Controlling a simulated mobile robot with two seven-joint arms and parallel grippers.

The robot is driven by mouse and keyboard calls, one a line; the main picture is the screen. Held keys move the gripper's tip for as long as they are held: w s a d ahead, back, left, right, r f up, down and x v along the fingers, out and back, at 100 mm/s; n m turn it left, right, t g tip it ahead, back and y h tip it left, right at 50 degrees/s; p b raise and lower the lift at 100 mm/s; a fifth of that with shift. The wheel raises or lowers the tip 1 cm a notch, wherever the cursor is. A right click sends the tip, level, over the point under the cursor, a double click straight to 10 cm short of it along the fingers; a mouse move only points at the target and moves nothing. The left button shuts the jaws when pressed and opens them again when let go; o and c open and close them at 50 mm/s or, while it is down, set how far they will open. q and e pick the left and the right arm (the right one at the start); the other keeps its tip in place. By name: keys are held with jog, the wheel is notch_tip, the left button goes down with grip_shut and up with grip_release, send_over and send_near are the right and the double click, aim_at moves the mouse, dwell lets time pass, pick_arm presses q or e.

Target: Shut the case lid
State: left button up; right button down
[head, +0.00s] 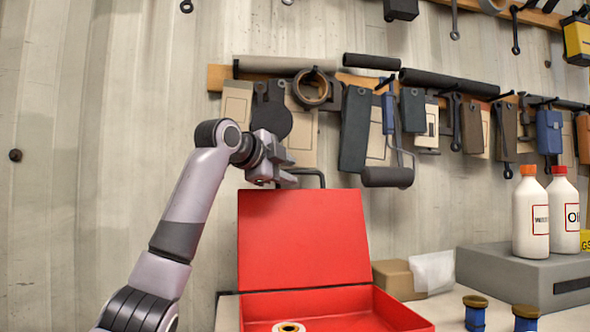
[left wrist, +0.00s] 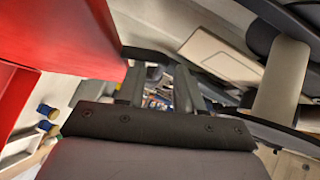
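The red case stands open on the table in the head view. Its lid (head: 303,238) is raised, leaning a little back, and its base (head: 408,312) lies in front, cut off by the lower picture edge. My left gripper (head: 289,168) is just above the lid's top edge, left of its middle. Its fingers (left wrist: 160,88) are apart with nothing between them in the left wrist view. The red lid (left wrist: 60,35) fills the upper left there. I cannot tell whether the gripper touches the lid. My right gripper is in neither view.
A round white-and-yellow item (head: 288,327) lies in the case. A cardboard box (head: 397,278) and a pale bag (head: 433,271) sit right of the lid. Blue spools (head: 475,312) stand in front of a grey box (head: 510,275) bearing bottles. Tools hang behind on a wall rack (head: 222,78).

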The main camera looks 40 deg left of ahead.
aim_at(292, 172)
pick_arm(q)
jog(key=shift+p+x, duration=0.35)
jog(key=shift+x, duration=1.2)
grip_shut()
jog(key=shift+d, duration=0.1)
jog(key=shift+s+d+b, duration=0.3)
jog(key=shift+d+b, duration=0.1)
jog(key=shift+b, duration=0.05)
jog(key=s+d+m+t+b, duration=0.5)
jog(key=s+d, duration=0.3)
jog(key=d, duration=0.2)
jog(key=shift+s+d+r+b, duration=0.25)
jog(key=shift+s+d+b, duration=0.05)
jog(key=shift+d+b, duration=0.1)
jog(key=shift+a, duration=0.1)
